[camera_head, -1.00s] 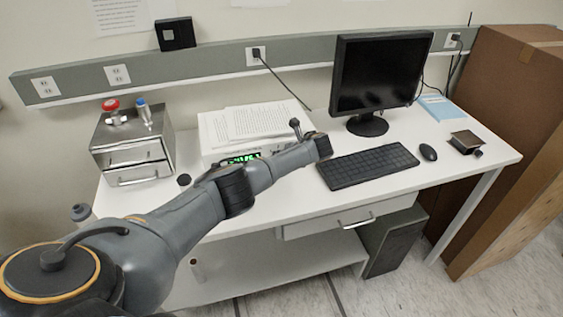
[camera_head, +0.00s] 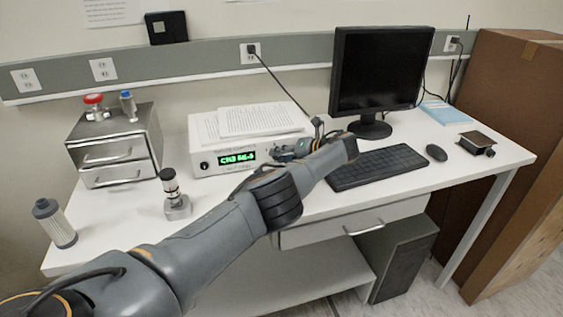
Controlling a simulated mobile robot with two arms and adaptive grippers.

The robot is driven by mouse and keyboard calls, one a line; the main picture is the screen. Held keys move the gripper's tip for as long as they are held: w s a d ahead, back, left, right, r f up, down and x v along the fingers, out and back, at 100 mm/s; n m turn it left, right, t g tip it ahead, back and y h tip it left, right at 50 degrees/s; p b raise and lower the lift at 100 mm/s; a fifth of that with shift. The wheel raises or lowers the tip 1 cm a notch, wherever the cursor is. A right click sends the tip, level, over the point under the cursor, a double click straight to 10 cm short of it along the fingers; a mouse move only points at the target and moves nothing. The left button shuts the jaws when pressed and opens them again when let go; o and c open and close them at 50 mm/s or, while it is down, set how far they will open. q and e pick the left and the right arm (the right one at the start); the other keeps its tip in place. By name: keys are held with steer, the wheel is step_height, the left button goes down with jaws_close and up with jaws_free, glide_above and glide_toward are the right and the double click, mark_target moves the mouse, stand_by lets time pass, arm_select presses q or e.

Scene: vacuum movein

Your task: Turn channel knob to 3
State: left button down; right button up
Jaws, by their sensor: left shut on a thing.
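The white controller box (camera_head: 205,163) stands on the desk with papers on top. Its green display (camera_head: 237,158) shows what looks like "CH3" followed by small digits that I cannot read surely. My left arm reaches across from the lower left. My left gripper (camera_head: 284,153) is at the right part of the box's front panel, shut on the channel knob, which the gripper and arm hide. My right gripper is not in view.
A steel drawer unit (camera_head: 115,150), a small gauge on a metal base (camera_head: 177,205) and a grey cylinder (camera_head: 55,224) stand at the left. The monitor (camera_head: 381,72), keyboard (camera_head: 378,168) and mouse (camera_head: 436,152) are to the right.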

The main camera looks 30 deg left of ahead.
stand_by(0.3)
arm_select(q)
steer(key=c, duration=1.1)
jaws_free()
steer(key=shift+o, duration=0.2)
steer(key=v, duration=1.2)
